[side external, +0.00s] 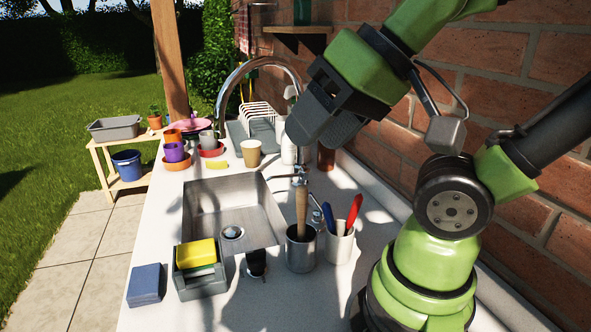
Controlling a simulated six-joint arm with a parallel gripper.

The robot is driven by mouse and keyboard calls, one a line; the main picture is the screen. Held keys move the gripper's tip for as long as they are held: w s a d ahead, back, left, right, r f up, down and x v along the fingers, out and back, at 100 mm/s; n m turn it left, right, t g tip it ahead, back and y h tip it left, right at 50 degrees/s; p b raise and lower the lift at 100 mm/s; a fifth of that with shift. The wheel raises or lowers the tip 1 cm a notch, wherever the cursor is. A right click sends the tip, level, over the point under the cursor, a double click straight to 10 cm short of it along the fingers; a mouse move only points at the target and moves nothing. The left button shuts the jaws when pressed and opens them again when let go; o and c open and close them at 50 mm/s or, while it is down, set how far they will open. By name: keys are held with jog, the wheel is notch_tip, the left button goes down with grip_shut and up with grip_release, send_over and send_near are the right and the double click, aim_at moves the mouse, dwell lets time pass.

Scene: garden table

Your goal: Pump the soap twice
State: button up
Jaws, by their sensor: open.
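A white bottle (288,151) stands behind the sink, near the wall side of the counter. It looks like the soap dispenser, and a pale pump head shows above it. My gripper (312,134) is open and empty in the air, pointing down to the left. In the picture it overlaps the right side of the bottle. I cannot tell how far apart in depth they are. Part of the bottle's body is hidden. A brown bottle (326,158) stands just to the right, its top hidden by my gripper.
The tall curved tap (236,78) and dish rack (258,118) stand nearby. A tan cup (250,153) is left of the white bottle. Utensil pots (300,252), a sponge caddy (202,285) and the sink (205,210) are in front. A brick wall (500,80) bounds the right.

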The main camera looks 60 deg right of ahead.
jog(key=shift+m+g+h, duration=0.3)
jog(key=shift+m+h, duration=0.2)
jog(key=shift+h, duration=0.2)
jog(key=w+d, duration=0.2)
jog(key=w, duration=0.1)
jog(key=w+d+r, duration=0.1)
jog(key=w, duration=0.1)
jog(key=shift+w+d, duration=0.1)
jog(key=shift+d, duration=0.05)
grip_shut()
jog(key=m+g+h, duration=0.3)
jog(key=m+g, duration=0.1)
jog(key=g, duration=0.1)
send_over(304, 169)
jog(key=f, duration=1.5)
jog(key=shift+s+a, duration=0.25)
jog(key=shift+a, duration=0.05)
jog(key=shift+d+f, duration=0.1)
jog(key=shift+f, duration=2.7)
